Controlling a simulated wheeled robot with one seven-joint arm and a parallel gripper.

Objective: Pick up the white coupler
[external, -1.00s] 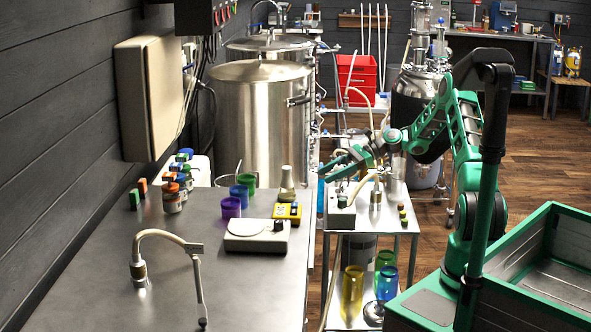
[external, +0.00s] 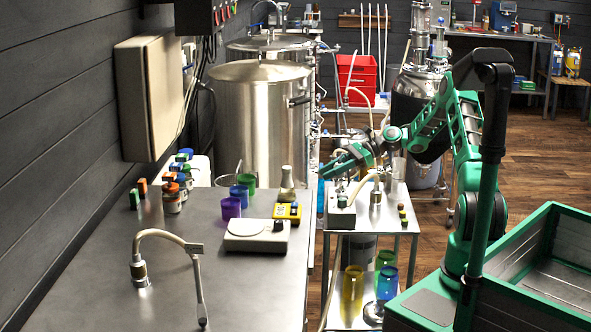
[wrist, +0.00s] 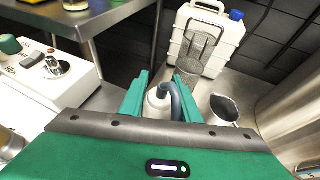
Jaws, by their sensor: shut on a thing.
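My gripper (external: 328,171) reaches left over the small steel cart beside the tanks in the external view. In the wrist view the two green fingers (wrist: 161,88) are closed in around a whitish rounded piece with a curved grey-blue tube, which I take to be the white coupler (wrist: 157,101). The fingers and the tube cover part of it. In the external view the coupler is hidden or too small to make out at the fingertips.
A white device with a green knob (wrist: 11,44) is at left. The steel tank (external: 262,125) stands left of the cart. The bench (external: 85,285) is at left front.

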